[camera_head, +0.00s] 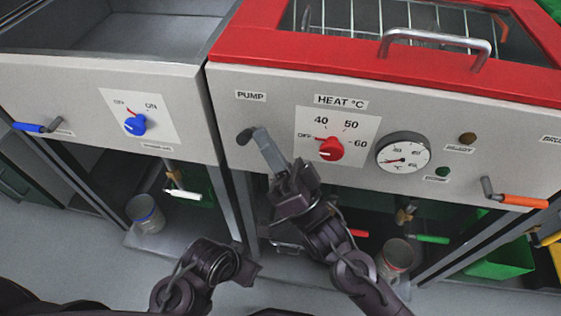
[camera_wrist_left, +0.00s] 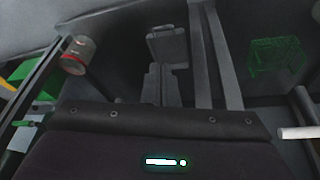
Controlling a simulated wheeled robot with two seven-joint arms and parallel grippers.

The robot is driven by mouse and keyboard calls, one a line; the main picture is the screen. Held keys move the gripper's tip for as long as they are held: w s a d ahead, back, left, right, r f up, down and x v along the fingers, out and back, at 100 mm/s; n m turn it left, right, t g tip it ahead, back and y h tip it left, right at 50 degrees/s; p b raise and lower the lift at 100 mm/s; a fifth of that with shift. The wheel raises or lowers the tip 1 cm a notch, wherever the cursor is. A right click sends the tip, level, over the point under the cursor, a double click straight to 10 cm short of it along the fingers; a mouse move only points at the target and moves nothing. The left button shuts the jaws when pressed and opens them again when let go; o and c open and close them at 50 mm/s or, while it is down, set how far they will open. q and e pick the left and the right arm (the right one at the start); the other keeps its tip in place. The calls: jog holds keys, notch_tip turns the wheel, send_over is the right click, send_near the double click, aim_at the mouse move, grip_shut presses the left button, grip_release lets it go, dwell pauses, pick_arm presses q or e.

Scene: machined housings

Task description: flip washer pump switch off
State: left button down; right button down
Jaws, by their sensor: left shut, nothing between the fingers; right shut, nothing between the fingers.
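The pump switch (camera_head: 244,136) is a dark grey lever end below the PUMP label (camera_head: 250,96) on the red-lidded washer's light grey panel. In the head view my right gripper (camera_head: 261,134) is shut and empty, its grey fingertips at or just right of the switch. The fingers hide part of the switch, and I cannot tell if they touch it or which way it is set. My left gripper (camera_head: 246,271) is low in front of the cabinets, away from the switch. In the left wrist view its fingers (camera_wrist_left: 160,82) are shut with nothing between them.
Right of the switch are a red heat knob (camera_head: 331,148), a round gauge (camera_head: 403,153) and an orange-handled lever (camera_head: 515,200). The neighbouring unit has a blue knob (camera_head: 134,125) and a blue-handled lever (camera_head: 29,127). Cans (camera_head: 146,215) and green bins (camera_head: 502,259) are below.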

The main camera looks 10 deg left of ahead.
jog(key=shift+w+a+r, duration=0.2)
jog(key=shift+a+r, duration=0.1)
jog(key=shift+r, duration=0.05)
